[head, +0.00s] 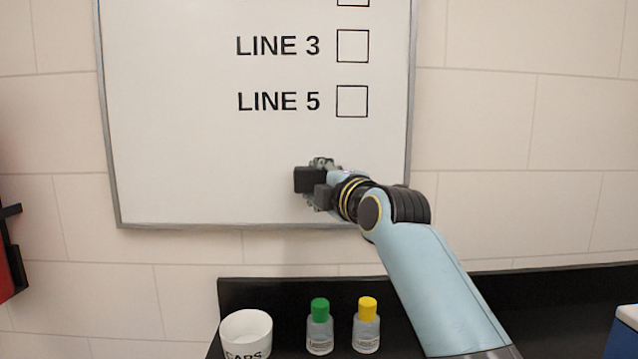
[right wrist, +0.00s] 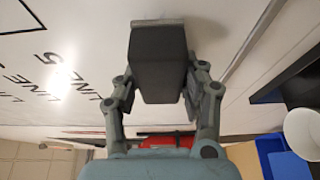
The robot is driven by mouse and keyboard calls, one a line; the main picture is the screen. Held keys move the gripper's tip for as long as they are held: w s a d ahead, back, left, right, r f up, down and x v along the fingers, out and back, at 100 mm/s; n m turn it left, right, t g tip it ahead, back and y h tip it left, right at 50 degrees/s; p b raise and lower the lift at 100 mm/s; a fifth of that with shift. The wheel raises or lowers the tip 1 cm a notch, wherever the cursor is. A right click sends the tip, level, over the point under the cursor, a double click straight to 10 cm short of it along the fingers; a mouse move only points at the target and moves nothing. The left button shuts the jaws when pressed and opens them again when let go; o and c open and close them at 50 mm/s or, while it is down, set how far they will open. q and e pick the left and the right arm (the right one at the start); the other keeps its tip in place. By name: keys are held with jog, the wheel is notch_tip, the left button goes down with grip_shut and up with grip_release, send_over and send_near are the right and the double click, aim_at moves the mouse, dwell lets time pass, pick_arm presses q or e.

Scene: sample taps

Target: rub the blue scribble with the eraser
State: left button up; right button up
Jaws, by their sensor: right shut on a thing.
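The whiteboard (head: 200,160) hangs on the wall in a grey frame, with the printed rows LINE 3 and LINE 5 and their empty boxes. My right gripper (head: 320,182) is at the lower right part of the board, below LINE 5. It is shut on the eraser (head: 307,179), a dark block. In the right wrist view the eraser (right wrist: 160,62) sits between both fingers, its pale felt edge towards the board; I cannot tell whether it touches. No blue scribble shows in either view; the spot behind the eraser and gripper is hidden. My left gripper is not in view.
Below the board is a black counter (head: 285,291). On it stand a white cup (head: 246,337), a green-capped bottle (head: 320,328) and a yellow-capped bottle (head: 367,327). A blue and white box (head: 625,335) is at the right edge, a red object (head: 10,265) at the left edge.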

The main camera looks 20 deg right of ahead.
jog(key=shift+w+d, duration=0.15)
jog(key=shift+w, duration=0.4)
jog(key=shift+s+d, duration=0.3)
jog(key=shift+d, duration=0.65)
jog(key=shift+s+d, duration=0.3)
jog(key=shift+d, duration=0.65)
jog(key=shift+w, duration=0.15)
jog(key=shift+w+a+r+b, duration=0.15)
jog(key=shift+w+a, duration=0.15)
jog(key=shift+a, duration=0.6)
jog(key=shift+w+a+f+b, duration=0.15)
jog(key=shift+w+a, duration=0.1)
jog(key=shift+a, duration=0.65)
jog(key=shift+r, duration=0.1)
